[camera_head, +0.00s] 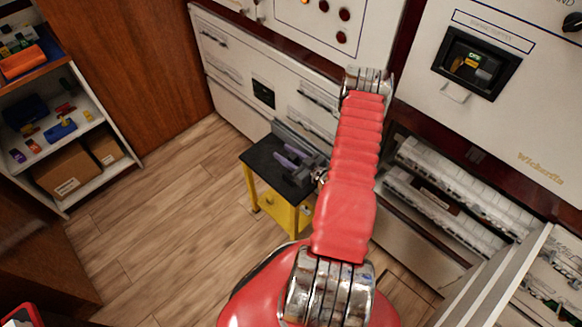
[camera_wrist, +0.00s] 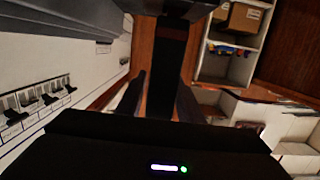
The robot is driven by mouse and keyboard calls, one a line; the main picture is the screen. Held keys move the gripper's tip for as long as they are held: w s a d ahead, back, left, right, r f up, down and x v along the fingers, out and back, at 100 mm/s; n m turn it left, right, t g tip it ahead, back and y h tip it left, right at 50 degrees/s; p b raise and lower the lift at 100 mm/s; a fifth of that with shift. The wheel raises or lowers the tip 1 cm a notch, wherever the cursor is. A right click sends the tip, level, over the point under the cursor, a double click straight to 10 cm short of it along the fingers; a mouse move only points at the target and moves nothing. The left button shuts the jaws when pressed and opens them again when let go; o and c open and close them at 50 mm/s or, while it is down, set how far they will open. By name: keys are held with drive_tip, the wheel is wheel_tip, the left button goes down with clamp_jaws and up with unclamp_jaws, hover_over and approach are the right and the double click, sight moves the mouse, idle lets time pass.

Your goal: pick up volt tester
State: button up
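A small yellow and black device with a green display (camera_head: 472,64) sits in a dark recess (camera_head: 478,62) of the white panel at the upper right of the head view. It may be the volt tester; the lettering above it is too small to read surely. My gripper (camera_head: 292,158) is over the black-topped yellow stool in the head view, well to the left of and below that recess. Its two fingers also show in the wrist view (camera_wrist: 160,100), spread apart, and I see nothing held between them. The device does not show clearly in the wrist view.
A shelf unit (camera_head: 78,135) at the left holds brown boxes and small coloured tools. The yellow stool (camera_head: 277,211) stands against the white cabinets. Breaker rows (camera_head: 450,200) line the right. Open wooden floor (camera_head: 165,220) lies at the left.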

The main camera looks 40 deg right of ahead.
clamp_jaws()
idle(0.3)
wheel_tip(320, 180, up, 10)
idle(0.8)
idle(0.5)
